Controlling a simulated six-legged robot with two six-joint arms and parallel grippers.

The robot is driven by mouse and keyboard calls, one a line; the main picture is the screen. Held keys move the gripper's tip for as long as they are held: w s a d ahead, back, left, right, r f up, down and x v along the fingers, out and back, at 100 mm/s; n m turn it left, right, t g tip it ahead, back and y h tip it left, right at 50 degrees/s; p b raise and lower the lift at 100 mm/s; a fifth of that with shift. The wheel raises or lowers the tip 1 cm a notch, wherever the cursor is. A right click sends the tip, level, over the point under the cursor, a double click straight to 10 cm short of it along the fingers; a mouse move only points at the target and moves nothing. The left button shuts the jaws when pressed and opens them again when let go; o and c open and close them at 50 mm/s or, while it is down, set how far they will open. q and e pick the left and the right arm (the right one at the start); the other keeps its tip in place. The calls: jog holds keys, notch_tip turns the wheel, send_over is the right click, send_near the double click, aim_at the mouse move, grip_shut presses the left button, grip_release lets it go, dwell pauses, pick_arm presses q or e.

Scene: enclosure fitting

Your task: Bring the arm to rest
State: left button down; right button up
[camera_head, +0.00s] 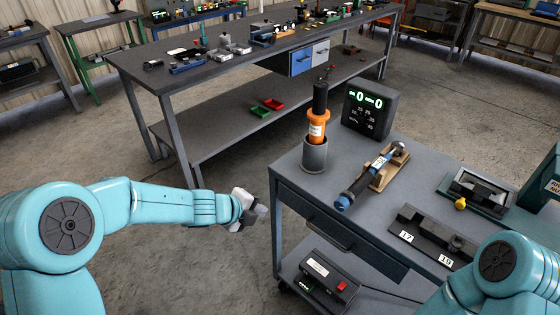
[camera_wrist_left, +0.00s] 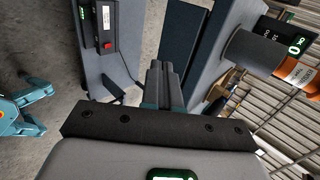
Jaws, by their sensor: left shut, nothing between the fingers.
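My left arm reaches in from the left in the head view. Its gripper (camera_head: 257,211) hangs over the floor just left of the grey workbench (camera_head: 285,158), apart from it. The two fingers are together and hold nothing; they also show in the left wrist view (camera_wrist_left: 165,72). Part of my right arm shows at the lower right of the head view, and its gripper is out of view.
On the workbench are a grey cup (camera_head: 314,156) with an orange-and-black tool (camera_head: 317,128), a torque wrench (camera_head: 362,184) in a wooden cradle, a digital display (camera_head: 369,108) and numbered dark holder (camera_head: 432,238). A box with a red button (camera_head: 330,277) sits on the lower shelf.

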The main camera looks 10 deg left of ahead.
pick_arm(q)
jog(key=s+d+f+n+g, duration=0.2)
jog(key=s+f+n+g, duration=0.3)
jog(key=s+f+n, duration=0.85)
jog(key=s+a+f+n+g, duration=0.1)
jog(key=s+f+n, duration=0.3)
jog(key=s+n, duration=0.3)
jog(key=s+f+n+g+y, duration=0.1)
jog(key=s+f+n, duration=0.2)
jog(key=s+n, duration=0.4)
jog(key=shift+s+a+f+y+p, duration=0.35)
jog(key=shift+s+f+p, duration=0.1)
jog(key=shift+s, duration=0.5)
